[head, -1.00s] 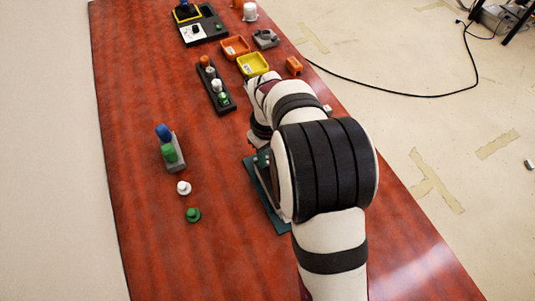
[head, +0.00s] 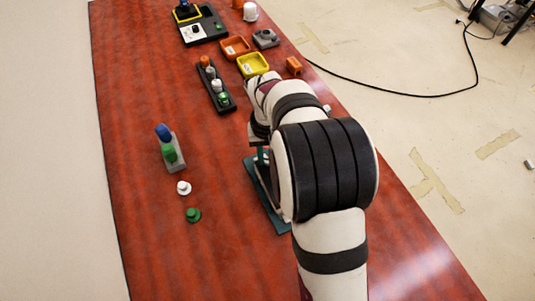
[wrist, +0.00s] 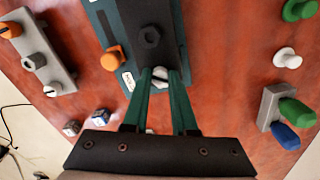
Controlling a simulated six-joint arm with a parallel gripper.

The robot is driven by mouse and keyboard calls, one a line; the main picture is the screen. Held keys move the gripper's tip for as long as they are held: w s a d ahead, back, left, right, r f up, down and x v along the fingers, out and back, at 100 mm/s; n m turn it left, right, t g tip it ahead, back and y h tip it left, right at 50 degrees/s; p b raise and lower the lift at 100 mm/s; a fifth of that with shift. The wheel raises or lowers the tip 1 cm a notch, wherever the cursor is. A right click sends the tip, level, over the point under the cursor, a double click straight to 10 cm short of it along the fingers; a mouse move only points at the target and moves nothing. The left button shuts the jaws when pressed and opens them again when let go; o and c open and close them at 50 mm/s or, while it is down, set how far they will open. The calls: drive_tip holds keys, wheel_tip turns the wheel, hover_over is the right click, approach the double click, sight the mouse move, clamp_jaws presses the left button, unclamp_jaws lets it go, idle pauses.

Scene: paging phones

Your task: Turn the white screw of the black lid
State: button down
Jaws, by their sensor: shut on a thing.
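The black lid (wrist: 152,12) lies on a teal base (wrist: 101,20) in the wrist view, with a dark hex nut on it. The white screw (wrist: 160,73) sits at the lid's near end. My gripper (wrist: 160,80) has its teal fingers closed on the white screw, one on each side, partly hiding it. In the head view the teal base (head: 277,218) shows beside my arm, which hides most of the lid and the screw.
A white knob (head: 183,187), a green knob (head: 193,215) and a grey block with green and blue pegs (head: 180,160) stand to the left. A black peg strip (head: 228,106) and yellow tray (head: 267,70) lie farther back.

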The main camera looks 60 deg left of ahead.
drive_tip(key=m, duration=0.5)
drive_tip(key=shift+m, duration=0.3)
drive_tip(key=m, duration=0.5)
drive_tip(key=shift+m, duration=0.4)
drive_tip(key=c, duration=0.7)
unclamp_jaws()
wheel_tip(320, 180, up, 16)
drive_tip(key=shift+f, duration=0.1)
